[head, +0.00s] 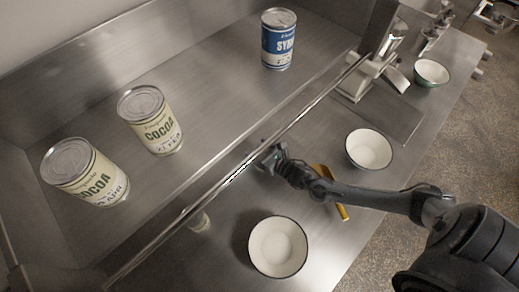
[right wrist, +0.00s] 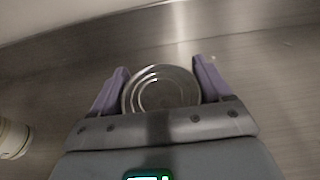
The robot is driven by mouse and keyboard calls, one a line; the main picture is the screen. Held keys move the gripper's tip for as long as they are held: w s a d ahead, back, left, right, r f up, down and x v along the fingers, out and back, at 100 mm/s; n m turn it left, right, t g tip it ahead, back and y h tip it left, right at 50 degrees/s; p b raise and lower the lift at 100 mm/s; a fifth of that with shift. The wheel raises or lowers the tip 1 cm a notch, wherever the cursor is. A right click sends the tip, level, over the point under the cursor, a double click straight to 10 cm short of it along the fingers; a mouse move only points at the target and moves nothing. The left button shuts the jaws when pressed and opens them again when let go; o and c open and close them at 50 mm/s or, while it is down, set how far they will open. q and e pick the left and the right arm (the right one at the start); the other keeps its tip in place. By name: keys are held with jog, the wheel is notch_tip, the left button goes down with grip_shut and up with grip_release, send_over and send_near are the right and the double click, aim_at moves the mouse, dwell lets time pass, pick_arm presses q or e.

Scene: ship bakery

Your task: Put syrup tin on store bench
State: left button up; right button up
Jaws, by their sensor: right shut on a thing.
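A blue and white syrup tin (head: 279,40) stands upright on the raised steel shelf (head: 215,85) at the back, well apart from my grippers. My right gripper (head: 266,156) is at the shelf's front edge, above the steel counter. In the right wrist view my right gripper (right wrist: 160,90) has its purple fingers on both sides of a round tin (right wrist: 160,88), seen from its metal lid. This tin's label is hidden, and the shelf edge hides it in the head view. My left gripper is not in view.
Two cocoa tins (head: 151,120) (head: 86,172) stand on the shelf at left. White bowls (head: 278,247) (head: 369,149) and a yellow strip (head: 341,207) lie on the counter near my arm. A metal machine (head: 370,78) stands right.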

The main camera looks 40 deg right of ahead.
jog(key=shift+f, duration=0.1)
jog(key=o, duration=1.4)
jog(key=shift+o, duration=0.2)
